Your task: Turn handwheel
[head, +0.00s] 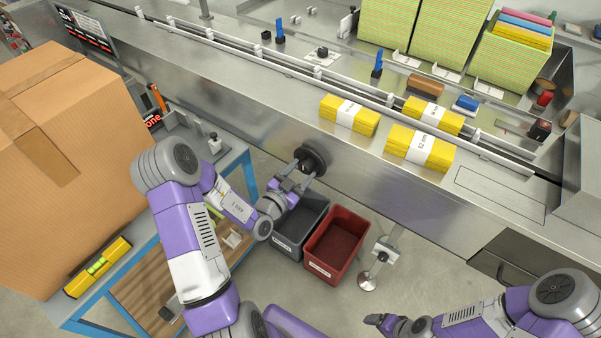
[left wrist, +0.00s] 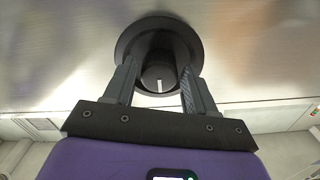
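The handwheel (head: 313,157) is a round black wheel on the steel front panel of the machine. In the left wrist view it shows as a black disc (left wrist: 130,40) with a protruding round hub (left wrist: 158,77) bearing a white mark, pointing nearly upright. My left gripper (head: 296,172) faces the wheel, its two fingers (left wrist: 160,72) on either side of the hub. The fingers look spread, with narrow dark gaps beside the hub; contact is hard to judge. My right gripper (head: 374,321) is low in the head view, away from the wheel; its finger opening is unclear.
Below the wheel are a grey bin (head: 299,232) and a red bin (head: 336,245). A large cardboard box (head: 70,150) stands on a blue-framed cart at left. Yellow wrapped packs (head: 349,114) lie on the conveyor above. A machine foot (head: 368,281) stands right of the bins.

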